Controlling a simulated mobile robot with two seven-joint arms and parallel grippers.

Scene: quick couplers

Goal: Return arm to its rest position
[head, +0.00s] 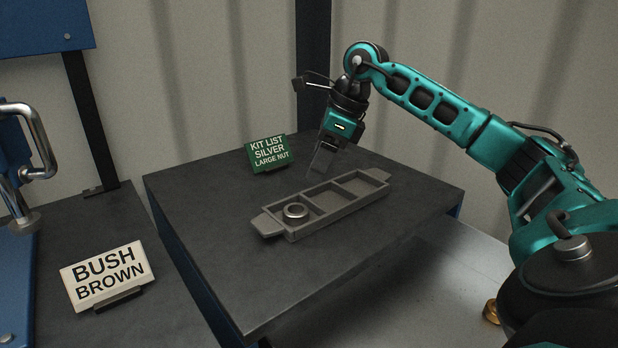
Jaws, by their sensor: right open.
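My right arm (435,105) comes in from the right, bent at a raised joint. Its right gripper (322,168) points down above the dark table, at the back edge of the grey tray (338,211). The jaws are open, and I see nothing held between them. The tray has compartments in a row; a silver ring-shaped nut (295,211) lies in the left one. The other compartments look empty. My left gripper is not in view.
The dark table (300,275) is clear in front of the tray. A green sign (269,152) reading "KIT LIST SILVER LARGE NUT" stands behind it. A "BUSH BROWN" sign (107,275) and a metal handle (38,135) are at left. A brass-coloured part (491,311) sits lower right.

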